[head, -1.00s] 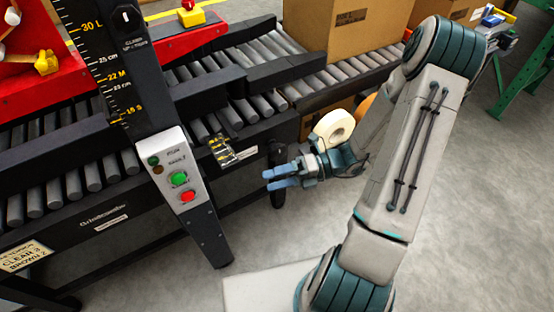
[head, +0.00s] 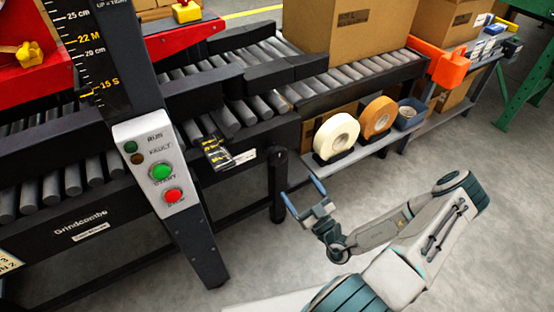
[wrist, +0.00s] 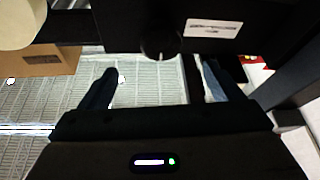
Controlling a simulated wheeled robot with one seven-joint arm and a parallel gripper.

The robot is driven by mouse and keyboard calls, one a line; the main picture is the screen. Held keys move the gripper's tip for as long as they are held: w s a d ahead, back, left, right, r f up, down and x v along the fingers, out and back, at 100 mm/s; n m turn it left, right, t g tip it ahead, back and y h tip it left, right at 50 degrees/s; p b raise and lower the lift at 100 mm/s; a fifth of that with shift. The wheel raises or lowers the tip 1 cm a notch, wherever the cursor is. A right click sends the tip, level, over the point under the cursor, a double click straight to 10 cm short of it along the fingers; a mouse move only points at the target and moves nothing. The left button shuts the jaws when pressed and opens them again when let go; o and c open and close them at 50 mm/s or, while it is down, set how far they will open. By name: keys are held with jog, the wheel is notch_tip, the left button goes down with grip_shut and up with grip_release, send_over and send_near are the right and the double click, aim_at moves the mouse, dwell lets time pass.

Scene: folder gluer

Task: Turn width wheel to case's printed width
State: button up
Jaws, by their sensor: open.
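My gripper (head: 303,195) is open and empty, over the floor in front of the conveyor's near corner. A dark rounded part (head: 278,158), possibly the width wheel, stands at the end of the conveyor's side rail, just beyond my fingertips and apart from them. In the wrist view, a dark round knob (wrist: 160,42) shows ahead between my open fingers (wrist: 158,82). A black plate with yellow marks (head: 215,152) sits on the rail to the left; its marks are too small to read. The cardboard case (head: 345,28) on the rollers bears dark print, seemingly an L.
A slanted black post with a yellow-marked scale (head: 92,60) and a button panel (head: 157,172) stands at left. A low shelf (head: 385,150) with tape rolls (head: 336,137) is behind my gripper.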

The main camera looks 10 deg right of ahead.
aim_at(280, 161)
jog(key=b+x, duration=0.2)
jog(key=x, duration=1.1)
jog(key=shift+a, duration=0.1)
jog(key=c, duration=1)
